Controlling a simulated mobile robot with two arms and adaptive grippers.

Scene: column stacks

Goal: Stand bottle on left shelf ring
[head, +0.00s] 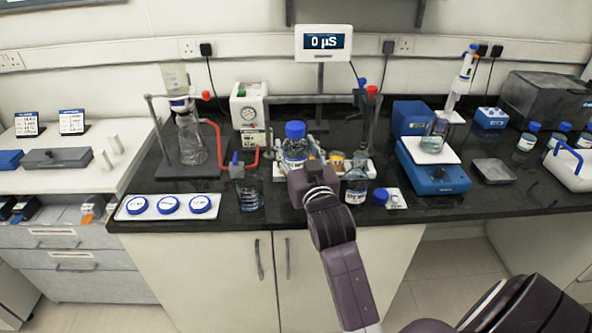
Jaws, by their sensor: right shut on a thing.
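A clear bottle with a blue cap and a pale label (294,148) is upright behind my right gripper (304,160), in the middle of the head view. The gripper is shut on this bottle; its wrist hides the bottle's lower part, so I cannot tell whether the base touches anything. A white tray with three blue-and-white round spots (168,205) lies at the bench's front left, apart from the bottle. No bottle stands on these spots. I cannot tell a shelf ring for certain. My left gripper is not in view.
A glass beaker (250,196) stands left of my wrist. An uncapped bottle (355,187) stands right of it, with a blue cap (380,196) beside it. A filtration stand (190,143) with red tubing rises at the back left. A blue balance (436,178) stands to the right.

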